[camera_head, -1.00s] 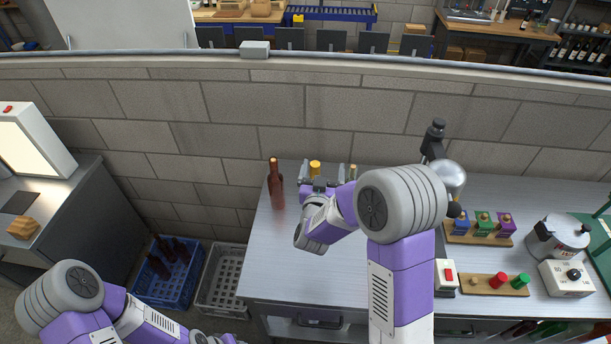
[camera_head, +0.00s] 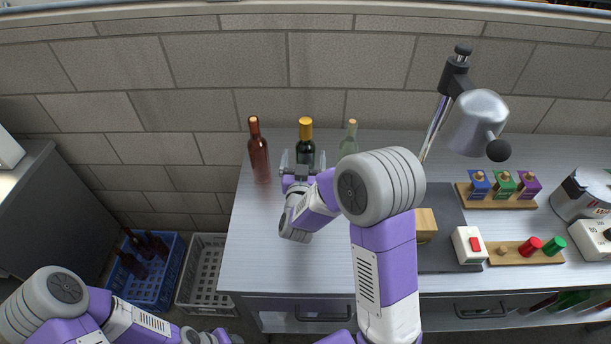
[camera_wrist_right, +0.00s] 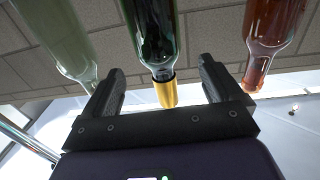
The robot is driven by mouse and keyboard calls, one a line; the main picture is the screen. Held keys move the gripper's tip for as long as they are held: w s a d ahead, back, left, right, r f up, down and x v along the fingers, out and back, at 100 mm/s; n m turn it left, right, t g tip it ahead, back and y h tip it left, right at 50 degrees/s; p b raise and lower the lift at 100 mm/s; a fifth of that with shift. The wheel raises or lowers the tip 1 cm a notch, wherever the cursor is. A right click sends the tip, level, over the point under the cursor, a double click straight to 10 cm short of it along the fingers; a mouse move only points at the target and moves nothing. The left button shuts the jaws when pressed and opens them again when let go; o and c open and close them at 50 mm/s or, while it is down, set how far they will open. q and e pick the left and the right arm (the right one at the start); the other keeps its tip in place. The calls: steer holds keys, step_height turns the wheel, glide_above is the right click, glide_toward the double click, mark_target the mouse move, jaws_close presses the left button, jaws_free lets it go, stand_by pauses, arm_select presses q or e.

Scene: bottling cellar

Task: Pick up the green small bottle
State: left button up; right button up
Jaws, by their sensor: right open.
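A dark green bottle with a gold cap (camera_head: 306,142) stands upright at the back of the metal table, between two other bottles. My right gripper (camera_head: 303,165) is open in front of it, with one finger towards each side of it. In the right wrist view, which is upside down, the dark green bottle (camera_wrist_right: 157,35) lines up with the gap of the open right gripper (camera_wrist_right: 160,75), and its gold cap shows between the fingers. The fingers are not closed on it. Its lower part is hidden by my gripper in the head view.
A red-brown bottle (camera_head: 259,155) stands to the left and a pale green bottle (camera_head: 349,142) to the right, partly behind my right arm. A lamp (camera_head: 474,122) and a red-button box (camera_head: 468,246) are further right. The table's front left (camera_head: 260,250) is clear.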

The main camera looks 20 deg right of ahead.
mark_target(305, 161)
step_height(305, 161, down, 4)
steer(key=shift+w+r+b, duration=0.1)
steer(key=shift+r+b, duration=0.1)
steer(key=shift+b, duration=0.9)
steer(key=b+x, duration=0.1)
steer(key=x, duration=0.6)
steer(key=shift+w+d+f, duration=0.15)
steer(key=shift+w, duration=0.1)
arm_select(q)
step_height(305, 161, down, 4)
steer(key=shift+w+f, duration=0.1)
steer(key=shift+f, duration=0.1)
arm_select(e)
steer(key=c, duration=1.6)
